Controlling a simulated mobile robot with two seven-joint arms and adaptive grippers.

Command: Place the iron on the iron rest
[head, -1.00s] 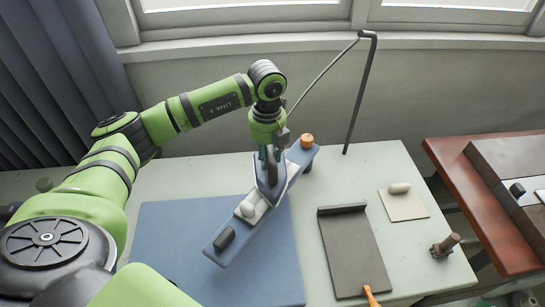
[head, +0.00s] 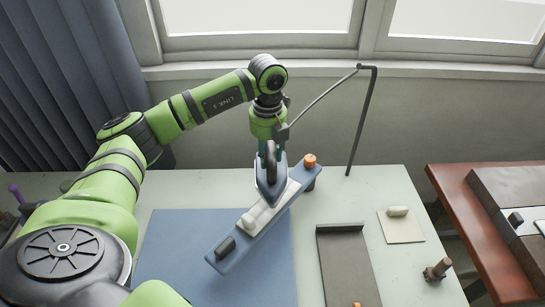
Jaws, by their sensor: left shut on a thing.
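The iron (head: 270,183), blue-grey with a dark handle, is upright over the narrow blue board. My left gripper (head: 269,148) comes down from above and is shut on the iron's handle; its fingertips are partly hidden by the iron. I cannot tell whether the iron touches the board. My right gripper is not in view.
The narrow blue board (head: 222,262) carries white and dark pieces and an orange knob (head: 310,160). It slants over a blue mat (head: 170,250). A thin dark pole (head: 362,120) rises behind. A pale pad (head: 402,228) and a brown peg (head: 438,268) stand right of the plate.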

